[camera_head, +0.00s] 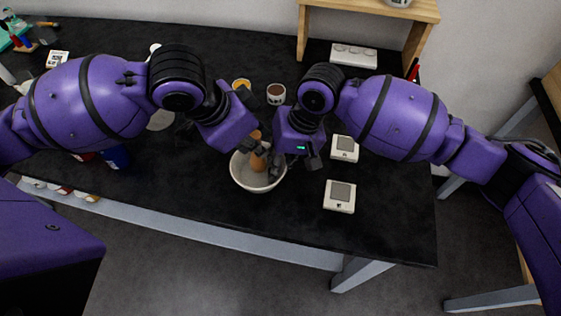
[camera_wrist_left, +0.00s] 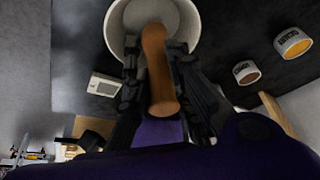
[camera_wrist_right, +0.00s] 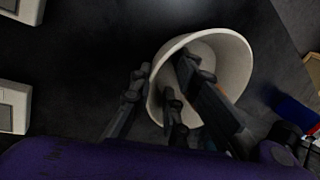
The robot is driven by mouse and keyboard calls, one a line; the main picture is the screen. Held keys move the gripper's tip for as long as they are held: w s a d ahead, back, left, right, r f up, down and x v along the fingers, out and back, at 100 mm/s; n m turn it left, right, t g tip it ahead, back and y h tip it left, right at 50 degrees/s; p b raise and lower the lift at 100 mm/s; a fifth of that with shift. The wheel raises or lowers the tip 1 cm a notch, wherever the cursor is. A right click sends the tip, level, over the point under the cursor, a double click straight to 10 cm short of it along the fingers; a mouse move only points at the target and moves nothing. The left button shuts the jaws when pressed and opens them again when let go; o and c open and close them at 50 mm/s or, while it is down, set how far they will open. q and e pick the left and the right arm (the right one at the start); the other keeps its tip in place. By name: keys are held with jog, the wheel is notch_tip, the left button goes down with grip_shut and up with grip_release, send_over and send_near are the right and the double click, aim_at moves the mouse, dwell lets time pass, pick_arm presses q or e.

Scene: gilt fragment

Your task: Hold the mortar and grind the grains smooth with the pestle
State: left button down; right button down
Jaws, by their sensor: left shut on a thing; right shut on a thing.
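The pale mortar (camera_head: 240,181) stands upright on the black table. It also shows in the left wrist view (camera_wrist_left: 190,22) and the right wrist view (camera_wrist_right: 236,58). The orange-brown pestle (camera_head: 258,163) stands tilted with its lower end inside the mortar. My left gripper (camera_wrist_left: 156,68) is shut on the pestle above the bowl. My right gripper (camera_wrist_right: 160,88) is shut on the mortar's wall, with fingers inside the bowl and outside it. I cannot make out grains; fingers and pestle hide part of the bowl's inside.
Two small white scales (camera_head: 344,148) (camera_head: 339,196) lie right of the mortar. A cup with yellow-orange contents (camera_head: 241,85) and a brown-filled cup (camera_head: 276,94) stand behind it. A wooden shelf (camera_head: 345,8) is at the back. The table's front edge is close to the mortar.

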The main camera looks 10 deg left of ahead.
aim_at(259, 132)
jog(key=shift+d+f, duration=0.1)
jog(key=c, duration=1.6)
grip_release()
jog(key=shift+w, duration=0.1)
